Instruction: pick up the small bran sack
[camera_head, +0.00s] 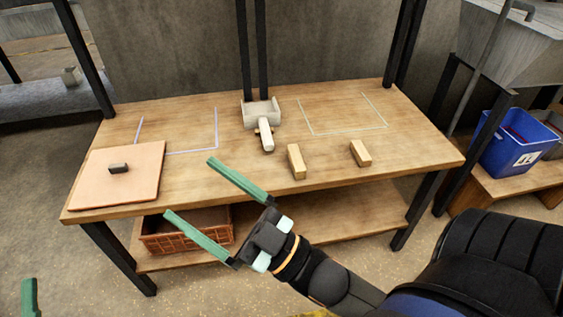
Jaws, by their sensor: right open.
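I cannot make out a small bran sack for certain in the head view. A yellowish sliver (316,313) shows at the bottom edge, mostly cut off and hidden by my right arm, and I cannot tell what it is. My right gripper (190,187) is open and empty, its green fingers spread wide over the front left edge of the wooden table (330,182). Only one green finger of my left gripper (29,297) shows at the bottom left corner, so its opening cannot be told.
An orange-brown crate (165,243) stands on the lower shelf. A blue bin (512,145) stands at right. Two outlined rectangles are bare.

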